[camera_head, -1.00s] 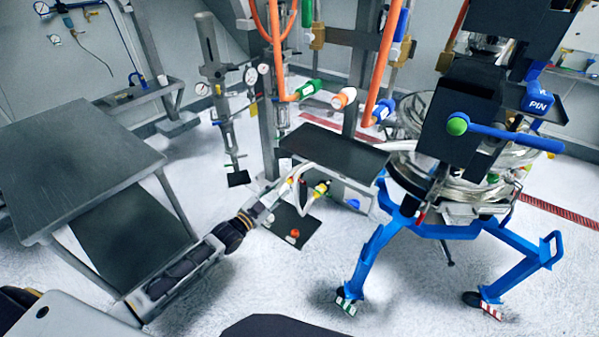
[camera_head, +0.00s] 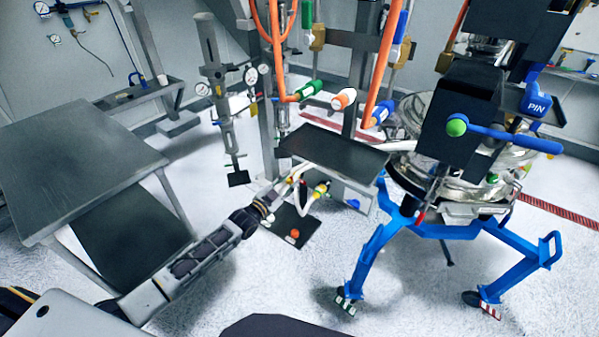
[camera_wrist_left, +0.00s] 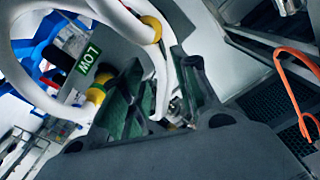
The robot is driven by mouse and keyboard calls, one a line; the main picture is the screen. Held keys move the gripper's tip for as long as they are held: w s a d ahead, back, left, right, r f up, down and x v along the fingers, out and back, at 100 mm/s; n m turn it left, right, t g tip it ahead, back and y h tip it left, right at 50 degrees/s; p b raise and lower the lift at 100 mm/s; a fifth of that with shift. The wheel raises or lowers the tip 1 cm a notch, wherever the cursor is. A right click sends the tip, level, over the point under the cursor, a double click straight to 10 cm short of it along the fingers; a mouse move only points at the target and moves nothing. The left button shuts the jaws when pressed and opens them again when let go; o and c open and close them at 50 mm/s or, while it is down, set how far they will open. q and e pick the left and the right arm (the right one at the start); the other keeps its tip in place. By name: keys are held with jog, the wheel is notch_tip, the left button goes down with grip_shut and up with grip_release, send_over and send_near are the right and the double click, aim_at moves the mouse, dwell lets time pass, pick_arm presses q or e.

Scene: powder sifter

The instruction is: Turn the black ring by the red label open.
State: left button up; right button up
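My left gripper (camera_head: 291,180) reaches the white hoses under the dark shelf in the head view. In the left wrist view its two dark green finger pads (camera_wrist_left: 158,98) stand apart, with a white hose (camera_wrist_left: 158,65) running in front of and between them. My right gripper is not in view.
The dark shelf (camera_head: 334,150) lies just above the gripper. A yellow fitting (camera_head: 320,189) is close on its right. The blue-legged sifter stand (camera_head: 375,245) is to the right, and a grey table (camera_head: 75,150) is left. Orange hoses (camera_head: 275,60) hang behind.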

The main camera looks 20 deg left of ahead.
aim_at(302, 169)
pick_arm(q)
jog(key=shift+x, duration=3.55)
jog(key=shift+c, duration=0.4)
grip_shut()
